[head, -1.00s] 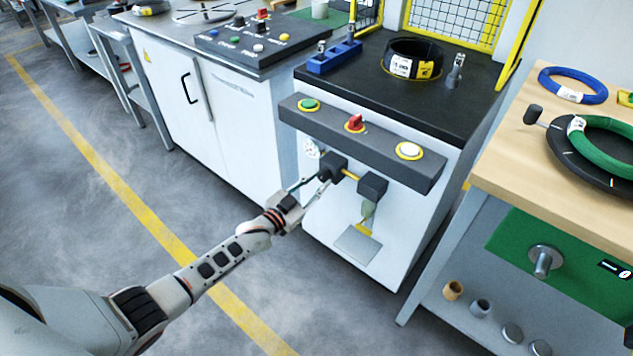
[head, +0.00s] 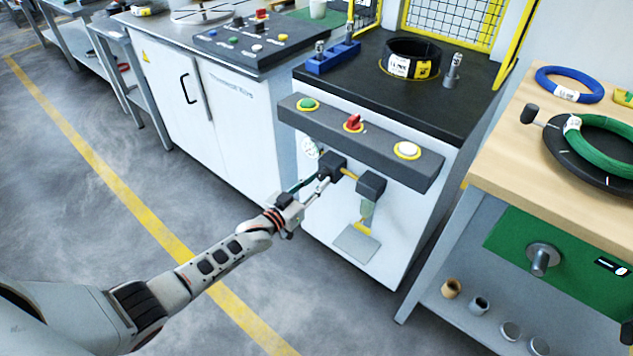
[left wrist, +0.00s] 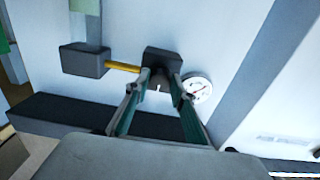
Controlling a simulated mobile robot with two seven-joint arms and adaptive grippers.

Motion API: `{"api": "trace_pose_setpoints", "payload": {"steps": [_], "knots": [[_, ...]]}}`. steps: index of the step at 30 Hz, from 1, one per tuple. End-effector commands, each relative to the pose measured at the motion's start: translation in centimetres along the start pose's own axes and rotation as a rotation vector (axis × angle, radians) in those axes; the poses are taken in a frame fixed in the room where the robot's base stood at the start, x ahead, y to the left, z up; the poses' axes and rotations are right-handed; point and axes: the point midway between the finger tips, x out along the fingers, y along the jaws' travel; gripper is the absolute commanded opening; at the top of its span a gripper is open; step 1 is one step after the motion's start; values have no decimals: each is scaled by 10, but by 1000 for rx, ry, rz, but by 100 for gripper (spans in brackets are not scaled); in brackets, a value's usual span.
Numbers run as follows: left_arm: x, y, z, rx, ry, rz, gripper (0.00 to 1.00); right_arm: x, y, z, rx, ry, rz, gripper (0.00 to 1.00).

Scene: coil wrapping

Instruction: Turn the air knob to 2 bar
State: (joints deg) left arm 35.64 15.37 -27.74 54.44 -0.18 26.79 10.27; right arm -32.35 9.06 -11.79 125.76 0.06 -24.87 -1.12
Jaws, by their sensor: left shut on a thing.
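The air knob (left wrist: 159,77) is on the dark regulator block (head: 333,164) on the white front of the coil machine. My left gripper (head: 322,178) reaches it from the front left. In the left wrist view, my left gripper's fingers (left wrist: 159,84) sit on either side of the knob, closed on it, and partly cover it. A round white pressure gauge (left wrist: 197,87) with a dark needle is beside the block; it also shows in the head view (head: 310,147). Its figures are too small to read. My right gripper is not in view.
A yellow pipe (left wrist: 122,66) links the regulator to a second dark block (head: 371,185). Above, a dark panel (head: 380,146) juts out with a green button, red switch and white button. A wooden-topped bench (head: 490,165) stands at the right. The floor in front is clear.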

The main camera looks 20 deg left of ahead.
Motion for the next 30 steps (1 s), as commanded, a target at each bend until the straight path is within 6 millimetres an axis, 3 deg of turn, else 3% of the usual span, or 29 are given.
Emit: {"api": "trace_pose_setpoints", "payload": {"steps": [2, 3, 5, 19, 23, 30], "knots": [[0, 0, 0, -2, 0, 0, 2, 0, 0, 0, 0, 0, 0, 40], [0, 0, 0, -2, 0, 0, 26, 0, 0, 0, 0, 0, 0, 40], [0, 0, 0, -2, 0, 0, 40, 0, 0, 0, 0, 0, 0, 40], [-7, 0, 0, 0, 1, 0, 40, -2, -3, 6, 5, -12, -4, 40], [-23, 0, 1, 0, -1, 0, 40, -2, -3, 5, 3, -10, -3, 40], [-71, 0, 2, -1, -3, 0, 40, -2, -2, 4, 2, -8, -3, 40]]}}
